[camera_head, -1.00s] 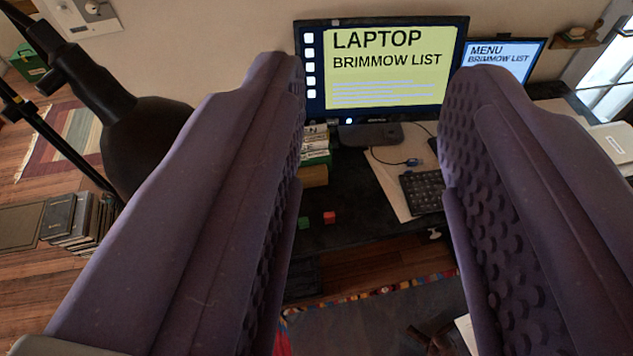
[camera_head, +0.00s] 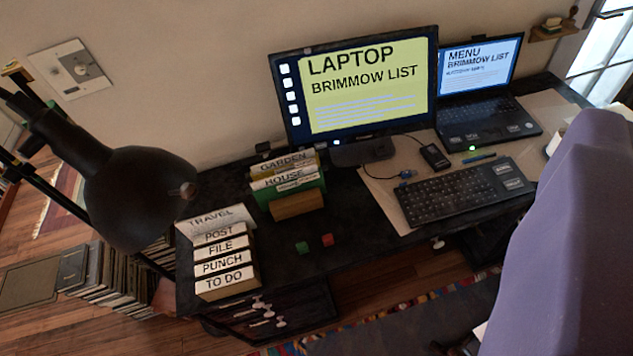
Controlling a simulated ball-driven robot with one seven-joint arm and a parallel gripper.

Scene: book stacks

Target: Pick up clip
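I cannot make out with certainty which thing is the clip. Two small blocky pieces lie near the front edge of the black desk, a red piece (camera_head: 328,240) and a green piece (camera_head: 302,247), and either may be it. The other finger is out of the picture. No object shows against the visible finger, and the desk is some way beyond it.
On the desk (camera_head: 350,212) stand a monitor (camera_head: 360,85), a laptop (camera_head: 490,118), a keyboard (camera_head: 455,193), a green file holder (camera_head: 285,190) and a labelled file rack (camera_head: 228,262). A black lamp (camera_head: 140,195) stands at left. Bare desk surrounds the small pieces.

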